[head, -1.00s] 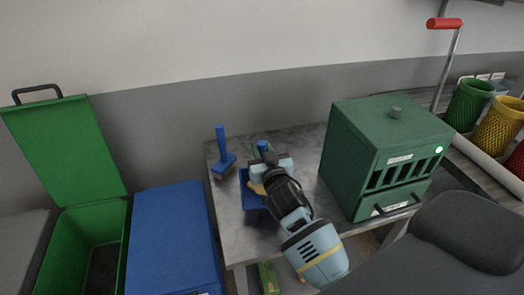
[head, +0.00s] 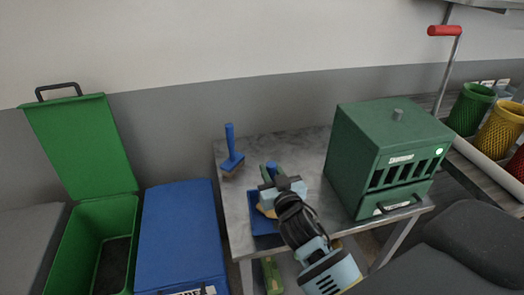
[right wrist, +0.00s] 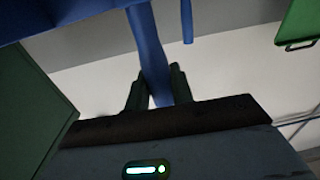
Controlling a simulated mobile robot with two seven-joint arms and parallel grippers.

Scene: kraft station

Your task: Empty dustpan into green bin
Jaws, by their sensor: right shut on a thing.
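The blue dustpan (head: 262,228) is at the near left part of the grey table (head: 315,150), in the head view. My right gripper (head: 274,184) is shut on its upright blue handle. The right wrist view shows the handle (right wrist: 148,45) between the dark fingers of the gripper (right wrist: 157,92). The pan is partly hidden by my arm, and I cannot tell whether it touches the table or what lies in it. The green bin (head: 63,245) stands at the far left, its lid (head: 80,150) raised. My left gripper is not in view.
A blue bin with a closed lid (head: 182,235) stands between the green bin and the table. A blue-handled brush (head: 231,152) stands at the table's back left. A dark green box (head: 390,150) occupies the table's right side. Coloured baskets (head: 497,128) are further right.

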